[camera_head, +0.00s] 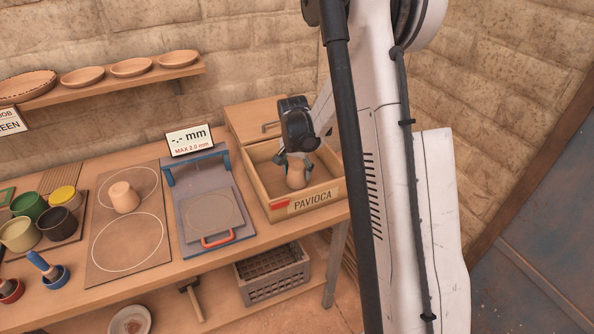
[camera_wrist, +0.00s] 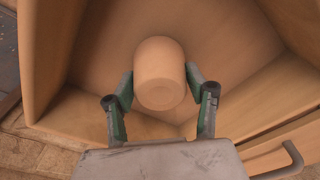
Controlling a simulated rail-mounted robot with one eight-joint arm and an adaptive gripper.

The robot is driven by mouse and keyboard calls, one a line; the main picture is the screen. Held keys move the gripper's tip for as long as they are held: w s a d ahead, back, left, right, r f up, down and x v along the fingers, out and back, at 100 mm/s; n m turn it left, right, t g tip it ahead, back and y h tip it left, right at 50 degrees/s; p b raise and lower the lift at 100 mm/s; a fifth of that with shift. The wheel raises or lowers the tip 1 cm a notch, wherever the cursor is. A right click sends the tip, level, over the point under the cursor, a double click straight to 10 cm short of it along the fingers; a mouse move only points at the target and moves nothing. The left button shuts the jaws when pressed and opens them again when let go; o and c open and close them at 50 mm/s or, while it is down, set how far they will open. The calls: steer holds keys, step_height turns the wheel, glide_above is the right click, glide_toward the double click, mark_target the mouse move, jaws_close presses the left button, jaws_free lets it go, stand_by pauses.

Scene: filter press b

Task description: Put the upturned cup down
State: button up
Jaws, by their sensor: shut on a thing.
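A tan cup (camera_head: 296,178) is between the fingers of my gripper (camera_head: 295,162), inside the wooden box (camera_head: 262,180) labelled PAVIOCA. In the wrist view the same cup (camera_wrist: 160,62) shows a round, closed base facing the camera, so it looks upturned. The green fingers of my gripper (camera_wrist: 160,82) are shut on its two sides. I cannot tell whether its rim touches the box floor. A second tan cup (camera_head: 124,197) stands on the brown mat, inside the upper white circle.
The mat (camera_head: 115,232) has an empty lower circle. A press plate with a red handle (camera_head: 217,238) lies between mat and box. A gauge sign (camera_head: 188,140) stands behind it. Several coloured pots (camera_head: 30,207) are at the left. A wooden lid (camera_head: 250,120) is behind the box.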

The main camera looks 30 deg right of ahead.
mark_target(296, 169)
steer(key=shift+f, duration=0.2)
steer(key=o, duration=1.2)
steer(key=r, duration=0.7)
steer(key=s+a+r, duration=0.1)
steer(key=r, duration=0.3)
steer(key=shift+r, duration=0.2)
steer(key=s+a+r+n+t, duration=0.3)
steer(key=s+a+r+n, duration=0.2)
steer(key=s+a+r, duration=0.6)
steer(key=s+a+n+t, duration=0.1)
steer(key=s+a, duration=0.1)
steer(key=s, duration=0.3)
steer(key=s+a+n+t, duration=0.1)
steer(key=s+a+n, duration=0.1)
steer(key=s, duration=0.3)
steer(key=s+a+n+t+y, duration=0.1)
steer(key=s+a+n, duration=0.1)
steer(key=s, duration=0.3)
steer(key=shift+s+a+r, duration=0.25)
steer(key=shift+a+r, duration=0.1)
steer(key=shift+r, duration=0.05)
